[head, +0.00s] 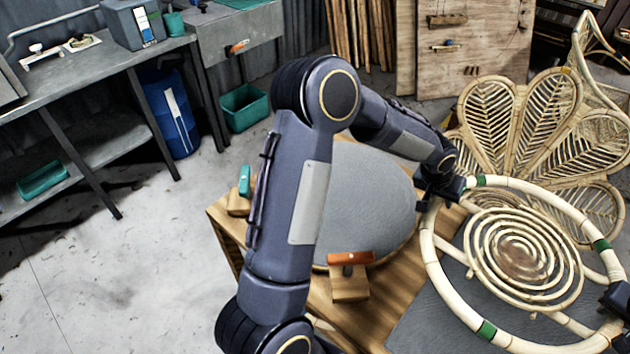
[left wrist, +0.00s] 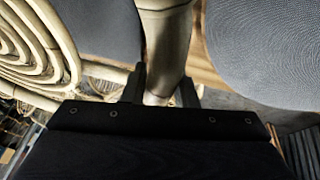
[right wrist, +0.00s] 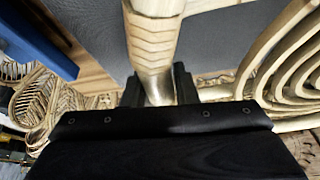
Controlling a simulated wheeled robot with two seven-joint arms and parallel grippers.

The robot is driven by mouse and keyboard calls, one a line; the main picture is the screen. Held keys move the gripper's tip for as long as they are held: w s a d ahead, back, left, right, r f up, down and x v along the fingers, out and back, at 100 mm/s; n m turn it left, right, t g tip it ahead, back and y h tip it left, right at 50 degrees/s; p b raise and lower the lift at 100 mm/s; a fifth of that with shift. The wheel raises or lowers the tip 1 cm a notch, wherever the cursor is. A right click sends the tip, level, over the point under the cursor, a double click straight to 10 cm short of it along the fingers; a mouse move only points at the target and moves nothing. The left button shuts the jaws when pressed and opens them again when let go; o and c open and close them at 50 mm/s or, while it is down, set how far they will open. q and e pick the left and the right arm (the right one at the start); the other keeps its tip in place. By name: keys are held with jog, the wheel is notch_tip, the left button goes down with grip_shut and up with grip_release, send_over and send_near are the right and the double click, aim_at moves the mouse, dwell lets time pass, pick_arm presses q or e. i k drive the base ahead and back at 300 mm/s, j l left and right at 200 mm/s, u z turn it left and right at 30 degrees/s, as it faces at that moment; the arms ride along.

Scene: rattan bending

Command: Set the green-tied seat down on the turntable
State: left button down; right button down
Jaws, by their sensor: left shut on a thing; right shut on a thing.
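The green-tied seat (head: 487,331) is a pale rattan ring with green bands and a spiral centre. It is held beside the turntable, to its right, over a grey mat. My left gripper (head: 430,198) is shut on the ring's left side; the rattan also shows between its fingers in the left wrist view (left wrist: 165,50). My right gripper (head: 612,305) is shut on the ring's right side, at the picture edge; the right wrist view shows the rattan pole (right wrist: 152,50) in its jaws. The turntable (head: 370,195) is a grey round disc, partly hidden behind my left arm.
A wooden table (head: 395,292) carries the turntable. An orange-handled block (head: 350,285) and a teal-handled block (head: 241,190) stand at its rim. The grey mat (head: 425,325) lies under the seat. A petalled rattan back (head: 540,120) stands behind the seat. Workbenches line the left.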

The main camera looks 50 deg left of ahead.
aim_at(337, 192)
jog(key=j, duration=0.6)
jog(key=k+j, duration=0.15)
jog(key=j, duration=1.05)
jog(key=k+j, duration=0.15)
jog(key=j, duration=0.45)
